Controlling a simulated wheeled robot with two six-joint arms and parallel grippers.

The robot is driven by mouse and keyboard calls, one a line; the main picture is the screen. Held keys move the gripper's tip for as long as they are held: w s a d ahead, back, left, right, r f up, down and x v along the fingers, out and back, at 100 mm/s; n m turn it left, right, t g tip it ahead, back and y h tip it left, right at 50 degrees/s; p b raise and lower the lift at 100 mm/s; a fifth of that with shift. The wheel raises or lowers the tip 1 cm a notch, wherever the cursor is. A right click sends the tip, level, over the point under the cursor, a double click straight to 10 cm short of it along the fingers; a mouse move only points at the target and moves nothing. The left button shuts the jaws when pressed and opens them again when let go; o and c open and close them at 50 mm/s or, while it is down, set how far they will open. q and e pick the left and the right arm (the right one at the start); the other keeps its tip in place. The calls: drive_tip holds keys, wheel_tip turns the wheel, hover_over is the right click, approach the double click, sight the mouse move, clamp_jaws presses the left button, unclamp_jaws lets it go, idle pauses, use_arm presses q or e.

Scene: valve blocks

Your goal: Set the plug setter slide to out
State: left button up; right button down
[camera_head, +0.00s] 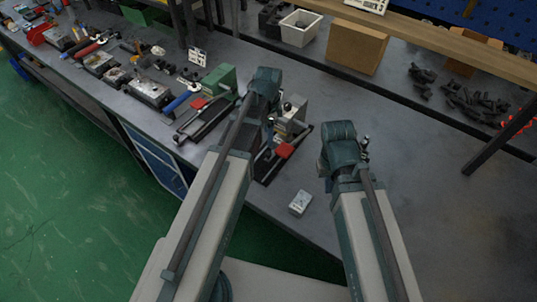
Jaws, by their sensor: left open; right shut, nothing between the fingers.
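Two slide devices stand on the grey bench; I cannot tell from labels which is the plug setter. One has a green block (218,80), a dark rail base and a red piece (197,104). The other has a grey block (292,112) and a red piece (285,151) on a dark rail base, partly hidden by my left arm. My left gripper (270,122) is open, beside the grey block's left side; its fingertips are hard to make out. My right gripper (365,149) is shut and empty, to the right of the grey-block device and apart from it.
A small pale box (300,203) lies near the bench's front edge. Other fixtures and a blue-handled tool (177,102) fill the bench at left. A white bin (300,28), a cardboard box (356,47) and dark loose parts (470,100) are at the back.

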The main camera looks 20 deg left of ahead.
sight(268, 153)
use_arm(q)
wheel_tip(268, 153, down, 10)
drive_tip(key=b, duration=0.9)
drive_tip(key=shift+f, duration=0.2)
use_arm(e)
wheel_tip(268, 153, down, 10)
drive_tip(key=shift+f, duration=0.25)
use_arm(q)
clamp_jaws()
